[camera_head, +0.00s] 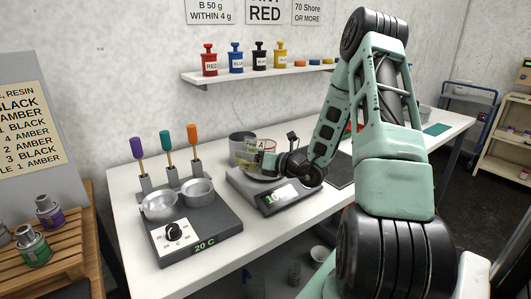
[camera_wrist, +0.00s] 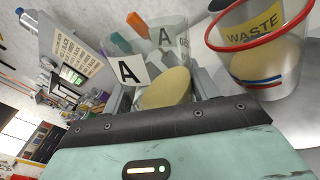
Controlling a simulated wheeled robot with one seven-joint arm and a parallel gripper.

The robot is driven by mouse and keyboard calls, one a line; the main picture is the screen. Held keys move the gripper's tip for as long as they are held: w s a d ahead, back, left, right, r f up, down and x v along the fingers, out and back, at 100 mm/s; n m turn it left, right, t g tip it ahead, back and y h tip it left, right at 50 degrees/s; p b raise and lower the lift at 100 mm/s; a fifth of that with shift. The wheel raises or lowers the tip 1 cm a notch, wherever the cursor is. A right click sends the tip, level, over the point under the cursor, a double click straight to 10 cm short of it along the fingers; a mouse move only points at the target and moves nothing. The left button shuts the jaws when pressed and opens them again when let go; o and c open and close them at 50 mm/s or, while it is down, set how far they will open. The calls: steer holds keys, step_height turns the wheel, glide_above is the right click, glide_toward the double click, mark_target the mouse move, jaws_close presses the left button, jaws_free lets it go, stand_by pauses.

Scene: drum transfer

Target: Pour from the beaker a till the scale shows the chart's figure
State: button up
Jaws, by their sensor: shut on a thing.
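Beaker a (camera_head: 254,146) is a clear vessel with an "A" label, held over the scale (camera_head: 258,200) in the head view. In the wrist view the beaker (camera_wrist: 168,88) shows a pale yellow content, and its "A" labels look tilted. My gripper (camera_head: 271,160) is shut on the beaker; its fingers also show in the wrist view (camera_wrist: 160,85). The scale's lit display starts with "10"; the rest is hard to read. A wall chart (camera_head: 208,11) reads "B 50 g within 4 g". Whether anything is flowing out cannot be told.
A hotplate (camera_head: 200,225) with two metal pans and a "20 C" display stands left of the scale. A grey pot (camera_head: 242,140) stands behind the beaker. A clear red-rimmed waste tub (camera_wrist: 262,78) is close on the right in the wrist view. Several coloured bottles stand on the shelf (camera_head: 230,77).

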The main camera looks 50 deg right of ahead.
mark_target(247, 150)
steer(key=f+b, duration=0.1)
steer(key=f+n+b, duration=0.1)
steer(key=b, duration=0.1)
steer(key=shift+s+a+f+n, duration=0.1)
steer(key=shift+a+f+n, duration=0.2)
steer(key=shift+a+f, duration=0.1)
steer(key=n+b, duration=0.1)
steer(key=a+n+b, duration=0.1)
steer(key=b, duration=0.1)
steer(key=n+b, duration=0.1)
steer(key=shift+s+a+n+t+b, duration=0.25)
steer(key=shift+a+n+t+b, duration=0.05)
steer(key=shift+n+t+b, duration=0.1)
steer(key=shift+r, duration=0.1)
step_height(247, 150, up, 6)
steer(key=p, duration=0.5)
